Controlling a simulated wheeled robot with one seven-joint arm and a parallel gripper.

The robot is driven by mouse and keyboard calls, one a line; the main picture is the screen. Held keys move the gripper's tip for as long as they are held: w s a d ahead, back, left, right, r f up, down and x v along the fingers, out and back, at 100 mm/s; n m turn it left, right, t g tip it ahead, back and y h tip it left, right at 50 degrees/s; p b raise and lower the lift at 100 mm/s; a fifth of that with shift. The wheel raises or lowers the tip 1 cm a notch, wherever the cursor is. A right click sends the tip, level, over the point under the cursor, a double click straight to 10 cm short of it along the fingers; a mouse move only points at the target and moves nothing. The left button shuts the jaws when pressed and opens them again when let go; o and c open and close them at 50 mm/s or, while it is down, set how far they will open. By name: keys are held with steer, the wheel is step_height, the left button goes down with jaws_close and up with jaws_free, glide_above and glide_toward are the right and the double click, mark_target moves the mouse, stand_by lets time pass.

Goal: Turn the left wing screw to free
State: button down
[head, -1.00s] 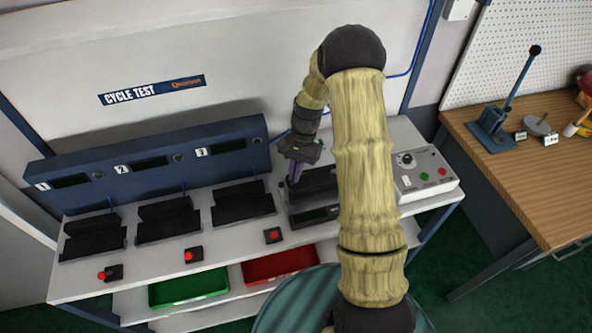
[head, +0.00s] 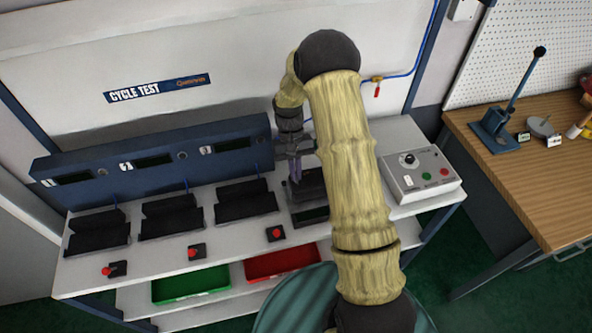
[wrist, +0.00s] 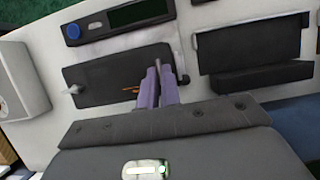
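The dark positioner unit (head: 312,186) lies on the white bench, partly hidden behind my arm in the head view. In the wrist view its dark cover plate (wrist: 112,82) shows, with a pale wing screw (wrist: 74,90) at the picture's left end. My gripper (wrist: 157,70) points down over the plate's other end, the head view's left side; it also shows in the head view (head: 294,180). Its two purple fingers stand slightly apart, with a thin grey piece between their tips, perhaps the left wing screw. I cannot tell whether the fingers press on it.
A display bar with a blue knob (wrist: 73,31) lies alongside the plate. A control box (head: 419,174) stands to the right. Dark cradles (head: 245,200), red buttons (head: 275,233) and a blue display housing (head: 150,162) stand to the left. A red-handled valve (head: 377,88) is on the wall.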

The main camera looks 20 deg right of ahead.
stand_by(0.4)
steer(key=c, duration=1.6)
jaws_free()
steer(key=shift+w, duration=0.1)
steer(key=b+v, duration=0.3)
steer(key=v, duration=1.4)
steer(key=shift+r, duration=0.25)
